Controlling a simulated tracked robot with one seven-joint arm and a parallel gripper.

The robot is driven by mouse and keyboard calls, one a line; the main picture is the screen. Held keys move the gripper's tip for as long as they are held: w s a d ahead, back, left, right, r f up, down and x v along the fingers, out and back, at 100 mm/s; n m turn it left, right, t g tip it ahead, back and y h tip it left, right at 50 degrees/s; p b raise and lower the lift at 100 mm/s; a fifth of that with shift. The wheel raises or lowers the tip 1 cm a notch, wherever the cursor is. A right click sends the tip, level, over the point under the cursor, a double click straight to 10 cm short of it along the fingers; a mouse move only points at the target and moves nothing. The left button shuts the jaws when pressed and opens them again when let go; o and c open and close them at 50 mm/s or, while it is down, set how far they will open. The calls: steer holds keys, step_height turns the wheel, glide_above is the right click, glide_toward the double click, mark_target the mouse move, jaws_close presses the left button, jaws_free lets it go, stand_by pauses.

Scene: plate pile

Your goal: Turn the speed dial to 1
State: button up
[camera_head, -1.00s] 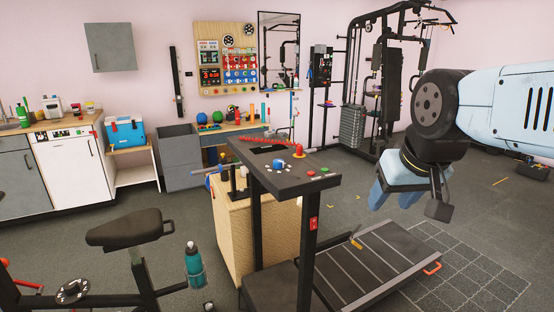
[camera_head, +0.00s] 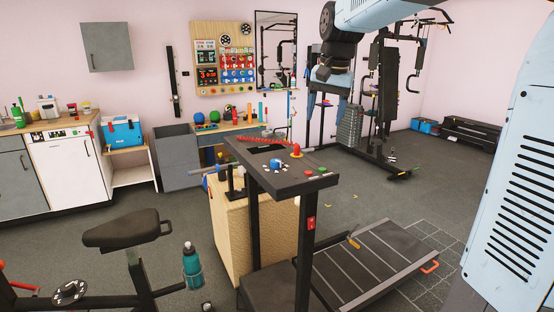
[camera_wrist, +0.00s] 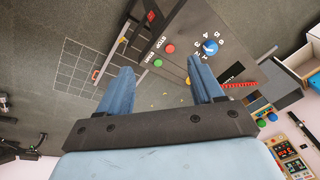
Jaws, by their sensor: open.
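The speed dial is a blue knob (camera_head: 276,164) ringed by white marks on the dark sloped treadmill console (camera_head: 290,184). In the wrist view the blue dial (camera_wrist: 211,46) shows beyond the right finger, with white numbers around it. I cannot tell which number it points to. My gripper (camera_head: 328,101) is open and empty, with blue fingers pointing down, above and behind the console in the head view. In the wrist view my gripper (camera_wrist: 160,76) has its fingers wide apart, touching nothing.
A red button (camera_head: 308,173) and a green button (camera_head: 321,169) sit right of the dial. The treadmill deck (camera_head: 365,262) lies below. A multigym (camera_head: 385,95) stands behind; open floor lies right.

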steer(key=w+a+f+m+g, duration=0.15)
steer(key=w+a, duration=0.35)
steer(key=w, duration=0.6)
glide_toward(276, 160)
steer(key=shift+m+g+h, duration=0.35)
steer(key=shift+m+h, duration=0.05)
steer(key=shift+m, duration=0.05)
steer(key=f, duration=0.9)
steer(key=shift+w+a+f, duration=0.1)
steer(key=shift+w+a, duration=0.2)
steer(key=shift+a, duration=0.1)
steer(key=shift+c, duration=0.4)
steer(key=c, duration=0.9)
steer(key=shift+d, duration=0.15)
steer(key=shift+c, duration=0.4)
